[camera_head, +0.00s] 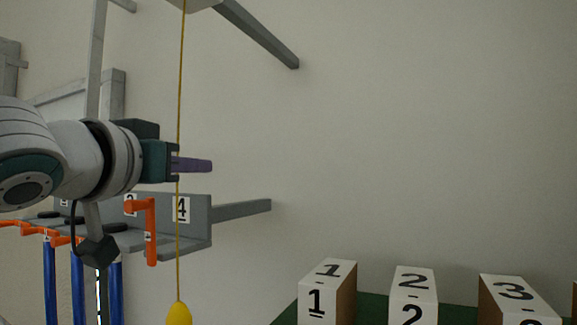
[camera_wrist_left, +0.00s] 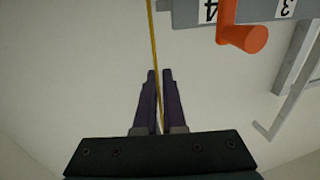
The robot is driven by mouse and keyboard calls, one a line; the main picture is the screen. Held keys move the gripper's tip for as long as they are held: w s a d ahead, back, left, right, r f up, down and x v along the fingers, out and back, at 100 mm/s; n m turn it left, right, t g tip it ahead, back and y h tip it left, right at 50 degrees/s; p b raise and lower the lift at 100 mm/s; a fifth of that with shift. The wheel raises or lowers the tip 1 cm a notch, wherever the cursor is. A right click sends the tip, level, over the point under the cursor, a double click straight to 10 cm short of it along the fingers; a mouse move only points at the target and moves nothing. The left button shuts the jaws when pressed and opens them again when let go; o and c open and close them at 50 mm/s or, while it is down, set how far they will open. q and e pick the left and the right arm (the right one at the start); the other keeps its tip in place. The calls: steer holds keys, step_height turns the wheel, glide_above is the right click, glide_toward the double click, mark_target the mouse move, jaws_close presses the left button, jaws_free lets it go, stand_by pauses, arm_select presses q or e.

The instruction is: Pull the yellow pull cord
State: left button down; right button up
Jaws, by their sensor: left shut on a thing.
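The yellow pull cord (camera_head: 179,95) hangs from a grey box at the top of the head view. A yellow knob (camera_head: 179,314) is at its lower end. My left gripper (camera_head: 196,165) comes in from the left, with purple fingers at the cord well above the knob. In the left wrist view the cord (camera_wrist_left: 154,45) runs down between the fingers (camera_wrist_left: 160,85), which are shut on it. The right gripper is in neither view.
A grey rack (camera_head: 198,226) with a label 4 and orange hooks (camera_head: 151,232) is below my left gripper. Several blue rods (camera_head: 77,290) hang at lower left. White numbered blocks (camera_head: 328,285) stand on a green surface at lower right. The wall area at right is clear.

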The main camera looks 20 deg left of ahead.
arm_select(q)
steer(key=shift+f, duration=0.15)
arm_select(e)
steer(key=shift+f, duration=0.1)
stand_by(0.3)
arm_select(q)
steer(key=shift+f+b, duration=0.8)
steer(key=shift+f, duration=0.05)
steer(key=c, duration=0.9)
jaws_free()
steer(key=shift+c, duration=0.2)
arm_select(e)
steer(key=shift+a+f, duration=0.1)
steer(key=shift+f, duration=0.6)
